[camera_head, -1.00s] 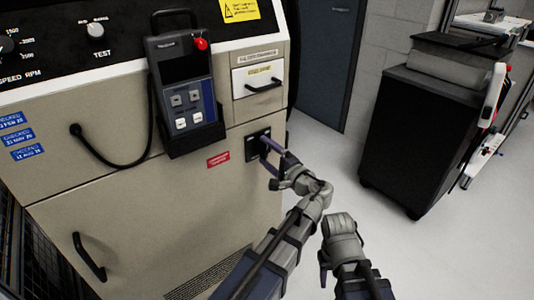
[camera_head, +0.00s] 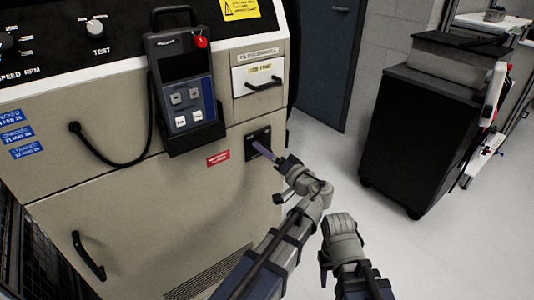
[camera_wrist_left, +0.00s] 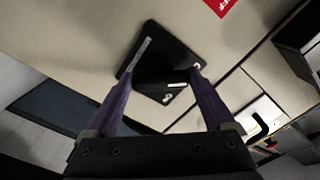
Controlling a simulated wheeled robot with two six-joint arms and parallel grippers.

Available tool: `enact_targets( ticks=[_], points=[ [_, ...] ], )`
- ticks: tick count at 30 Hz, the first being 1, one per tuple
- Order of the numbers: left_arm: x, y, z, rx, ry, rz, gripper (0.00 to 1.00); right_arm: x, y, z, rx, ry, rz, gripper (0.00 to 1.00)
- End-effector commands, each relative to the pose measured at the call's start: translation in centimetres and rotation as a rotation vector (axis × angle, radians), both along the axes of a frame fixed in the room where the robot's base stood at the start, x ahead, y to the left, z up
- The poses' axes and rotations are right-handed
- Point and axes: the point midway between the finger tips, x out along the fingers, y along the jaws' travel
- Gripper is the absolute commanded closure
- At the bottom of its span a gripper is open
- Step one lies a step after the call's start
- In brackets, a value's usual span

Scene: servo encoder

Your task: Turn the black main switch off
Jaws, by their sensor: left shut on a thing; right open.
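The black main switch (camera_head: 258,141) sits on a square black plate on the beige cabinet's front, below the small drawer. In the left wrist view the switch (camera_wrist_left: 166,76) lies between my two purple fingers, with small white marks on its plate. My left gripper (camera_head: 264,150) is shut on the switch, with one finger on each side of it. In the head view the fingers overlap and partly cover the switch. My right gripper (camera_head: 339,235) is empty and open at the bottom centre, away from the cabinet; its fingers are hardly visible.
A handheld control unit (camera_head: 184,85) hangs in a holder left of and above the switch. A red label (camera_head: 218,158) and a drawer handle (camera_head: 264,84) are close by. A dark cart (camera_head: 420,130) stands at right, with clear floor between.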

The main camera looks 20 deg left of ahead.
Motion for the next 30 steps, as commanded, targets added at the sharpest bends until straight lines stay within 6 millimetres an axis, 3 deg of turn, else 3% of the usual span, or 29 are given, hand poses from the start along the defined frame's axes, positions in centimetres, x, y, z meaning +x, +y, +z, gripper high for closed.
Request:
enact_targets(
  ticks=[23,24,26,30],
  points=[
    [-0.11,0.00,-0.20,-0.057,-0.064,0.002,0.68,0.00,0.00,-0.08,0.000,0.000,0.000,0.50],
    [-0.11,0.00,-0.19,-0.057,-0.065,0.001,0.08,0.00,0.00,-0.08,0.000,0.000,0.000,0.50],
    [-0.10,-0.01,-0.18,-0.056,-0.064,0.002,0.01,0.00,0.00,-0.08,0.000,0.000,0.000,0.50],
    [-0.06,-0.02,-0.14,-0.054,-0.064,0.001,0.00,0.00,0.00,-0.07,0.000,0.000,0.000,0.50]
  ],
)
